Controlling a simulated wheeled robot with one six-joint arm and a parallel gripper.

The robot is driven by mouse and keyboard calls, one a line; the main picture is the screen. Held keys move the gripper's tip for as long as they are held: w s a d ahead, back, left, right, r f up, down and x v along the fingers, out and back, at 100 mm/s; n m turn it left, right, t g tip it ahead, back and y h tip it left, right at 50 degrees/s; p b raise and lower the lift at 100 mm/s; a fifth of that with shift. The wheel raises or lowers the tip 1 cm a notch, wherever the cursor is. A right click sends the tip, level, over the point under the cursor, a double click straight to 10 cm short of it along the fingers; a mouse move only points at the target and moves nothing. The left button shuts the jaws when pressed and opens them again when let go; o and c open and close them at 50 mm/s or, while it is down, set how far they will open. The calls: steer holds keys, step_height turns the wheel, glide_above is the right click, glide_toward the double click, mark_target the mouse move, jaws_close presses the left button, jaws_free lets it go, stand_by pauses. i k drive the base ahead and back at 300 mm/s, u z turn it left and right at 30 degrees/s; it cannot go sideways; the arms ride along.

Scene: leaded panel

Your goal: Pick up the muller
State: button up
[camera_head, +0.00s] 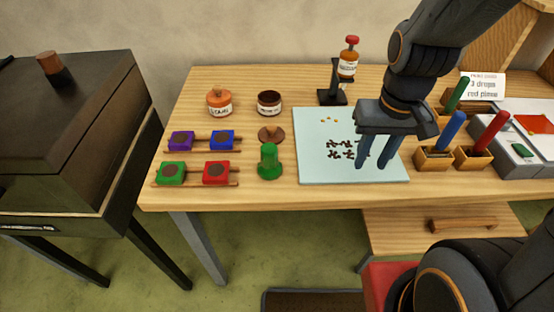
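The muller appears to be the green, round-bodied piece with a knobbed top (269,162). It stands upright on the wooden table, just left of a pale blue slab (312,168). My gripper (373,162) is over the right part of the slab, well to the right of the muller. Its two fingers point down with a gap between them and hold nothing that I can see. Dark marks (345,150) and small yellow bits (329,119) lie on the slab. My gripper covers the slab's upper right part.
Four coloured blocks on rails (201,140) and a brown lidlike disc (271,134) are near the muller. Two jars (219,103) and a bottle on a stand (348,62) are behind. Wooden holders with coloured sticks (433,158) stand right. A dark cabinet (70,130) is left.

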mark_target(269, 168)
steer(key=z, duration=0.1)
steer(key=k, duration=0.6)
steer(key=u, duration=0.75)
steer(key=i, duration=0.5)
steer(key=u, duration=0.05)
